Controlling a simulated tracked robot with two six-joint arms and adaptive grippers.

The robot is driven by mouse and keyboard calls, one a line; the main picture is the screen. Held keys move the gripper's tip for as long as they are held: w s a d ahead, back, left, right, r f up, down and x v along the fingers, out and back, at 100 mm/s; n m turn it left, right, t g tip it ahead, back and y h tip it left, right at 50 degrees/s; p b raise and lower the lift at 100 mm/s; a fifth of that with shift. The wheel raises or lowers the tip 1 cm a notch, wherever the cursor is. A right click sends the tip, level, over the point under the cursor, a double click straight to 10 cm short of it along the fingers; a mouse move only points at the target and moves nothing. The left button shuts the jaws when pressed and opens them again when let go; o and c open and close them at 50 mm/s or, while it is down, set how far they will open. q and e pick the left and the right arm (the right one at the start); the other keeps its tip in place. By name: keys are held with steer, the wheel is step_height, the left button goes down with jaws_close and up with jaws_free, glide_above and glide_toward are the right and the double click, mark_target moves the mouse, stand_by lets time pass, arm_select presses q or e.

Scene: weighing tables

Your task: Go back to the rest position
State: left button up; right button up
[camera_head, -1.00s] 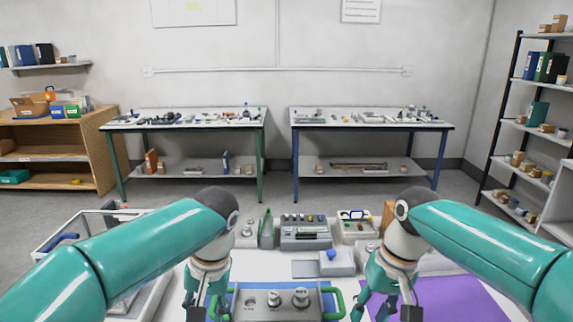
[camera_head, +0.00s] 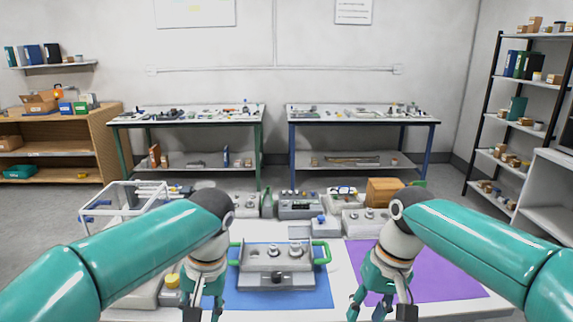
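A grey metal device with green side handles (camera_head: 277,263) sits upright on a blue mat (camera_head: 315,297) on the near white table. My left gripper (camera_head: 206,306) hangs left of the device, over the mat's left edge; its fingers are partly cut off by the frame, so its opening is unclear. My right gripper (camera_head: 369,306) hangs right of the device, over the left part of a purple mat (camera_head: 440,282). Its teal fingers are spread with nothing between them. Both grippers appear apart from the green handles.
Behind the device stand a grey control box (camera_head: 299,208), a wooden box (camera_head: 384,191) and other small instruments. A white-framed clear case (camera_head: 124,184) stands at the left. Two workbenches line the back wall, with a dark shelf rack (camera_head: 487,120) at the right.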

arm_select(q)
steer(key=s+d+f+m+h+p, duration=0.1)
steer(key=d+f+h, duration=0.1)
steer(key=f, duration=0.8)
steer(key=s+d+f+h+p, duration=0.1)
steer(key=s+f+h, duration=0.1)
steer(key=f, duration=0.9)
arm_select(e)
step_height(320, 180, down, 20)
steer(key=s+a+y, duration=0.1)
steer(key=a, duration=0.1)
arm_select(q)
steer(key=s+f+n+h+p, duration=0.1)
steer(key=s+f+n+h, duration=0.1)
steer(key=s+f, duration=1.2)
steer(key=shift+s+n+t+p, duration=0.3)
steer(key=shift+s+n, duration=0.2)
steer(key=shift+s, duration=0.65)
arm_select(e)
steer(key=s+f+m, duration=0.2)
steer(key=s+f, duration=1.3)
steer(key=s, duration=0.3)
steer(key=shift+s+a+t+y, duration=0.15)
steer(key=shift+a+t+y, duration=0.15)
steer(key=shift+y, duration=0.1)
steer(key=shift+f, duration=0.1)
